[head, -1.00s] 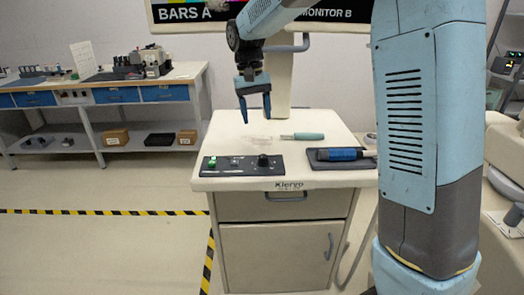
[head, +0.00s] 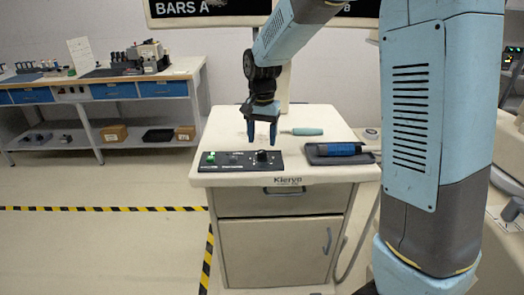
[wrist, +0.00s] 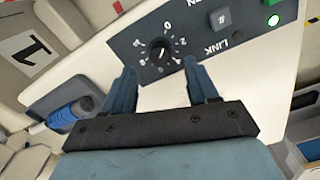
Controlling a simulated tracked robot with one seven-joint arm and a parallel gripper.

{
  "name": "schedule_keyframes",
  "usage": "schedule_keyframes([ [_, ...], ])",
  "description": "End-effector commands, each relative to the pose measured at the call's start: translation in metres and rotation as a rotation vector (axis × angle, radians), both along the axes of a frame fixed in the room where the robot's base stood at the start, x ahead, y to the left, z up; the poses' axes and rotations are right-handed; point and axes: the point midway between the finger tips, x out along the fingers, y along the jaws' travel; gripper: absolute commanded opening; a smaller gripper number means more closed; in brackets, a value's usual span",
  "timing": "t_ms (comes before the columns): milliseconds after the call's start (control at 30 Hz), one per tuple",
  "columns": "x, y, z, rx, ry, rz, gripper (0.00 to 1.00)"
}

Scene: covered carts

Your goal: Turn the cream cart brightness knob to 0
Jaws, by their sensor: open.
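The cream cart (head: 228,178) stands in front of me with a black control panel (head: 218,168) at its front left edge. The dark brightness knob (head: 262,156) is at the panel's right end. In the wrist view the knob (wrist: 160,52) has a white pointer mark and a ring of white numbers, with 0 at the dial's upper side. I cannot read exactly which number the pointer meets. My gripper (head: 262,142) is open and points down just above and behind the knob. In the wrist view its two blue fingers (wrist: 160,85) are apart, with the knob beyond their tips, between their lines.
The panel also holds a green-lit button (head: 210,157) and a LINK switch (wrist: 221,19). A dark tray (head: 318,159) with a blue-handled tool (head: 340,149) lies right of the panel. A teal-handled tool (head: 306,131) lies behind. A monitor stands at the back.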

Motion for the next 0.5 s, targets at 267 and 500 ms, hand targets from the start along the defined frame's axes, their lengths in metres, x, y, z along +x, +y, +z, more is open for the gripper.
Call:
schedule_keyframes([
  [267,0.000,0.000,-0.040,-0.001,0.001,0.000,0.58],
  [500,0.000,0.000,-0.053,0.000,0.000,0.000,0.58],
])
